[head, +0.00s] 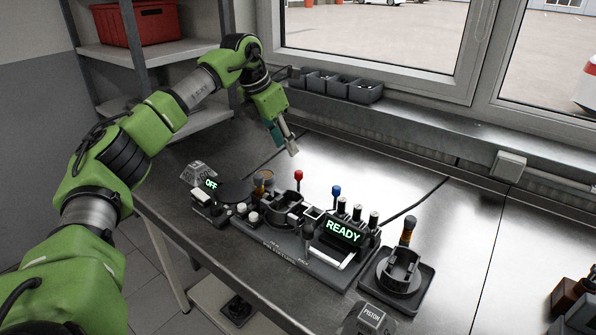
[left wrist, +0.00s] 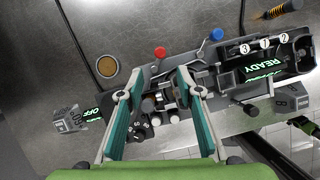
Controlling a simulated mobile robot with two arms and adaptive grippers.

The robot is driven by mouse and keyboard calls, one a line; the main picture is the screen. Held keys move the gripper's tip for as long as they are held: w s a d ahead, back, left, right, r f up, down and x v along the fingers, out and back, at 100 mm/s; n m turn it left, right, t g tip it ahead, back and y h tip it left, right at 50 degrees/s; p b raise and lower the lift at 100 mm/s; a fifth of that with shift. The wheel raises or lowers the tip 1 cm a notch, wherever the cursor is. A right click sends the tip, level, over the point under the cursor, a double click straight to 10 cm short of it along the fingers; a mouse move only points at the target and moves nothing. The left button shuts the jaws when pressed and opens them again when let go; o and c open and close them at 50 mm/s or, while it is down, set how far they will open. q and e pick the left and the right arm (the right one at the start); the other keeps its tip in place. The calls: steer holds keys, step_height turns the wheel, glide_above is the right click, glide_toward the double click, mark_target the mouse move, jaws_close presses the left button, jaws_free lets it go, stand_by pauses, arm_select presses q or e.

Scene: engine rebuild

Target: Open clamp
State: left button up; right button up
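A dark fixture (head: 300,255) stands on the metal bench, with a round clamp-like holder (head: 287,207), a red-knobbed lever (head: 298,175) and a blue-knobbed lever (head: 336,190). Both levers stand upright in the head view. The red knob (left wrist: 160,52) and blue knob (left wrist: 216,34) also show in the left wrist view. My left gripper (head: 291,145) is above and behind the fixture, apart from it. In the left wrist view its fingers (left wrist: 155,85) are spread with nothing held between them.
A lit READY display (head: 343,231) and an OFF display (head: 211,184) face forward. A separate holder (head: 399,279) with an orange-and-black part stands at the right. A block marked PISTON (head: 371,317) is in front. Small bins (head: 343,87) line the window sill.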

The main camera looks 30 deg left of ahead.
mark_target(298, 172)
arm_select(q)
steer(key=p+x, duration=0.1)
steer(key=x, duration=1)
steer(key=shift+f+p, duration=0.2)
steer(key=shift+p, duration=0.15)
jaws_close()
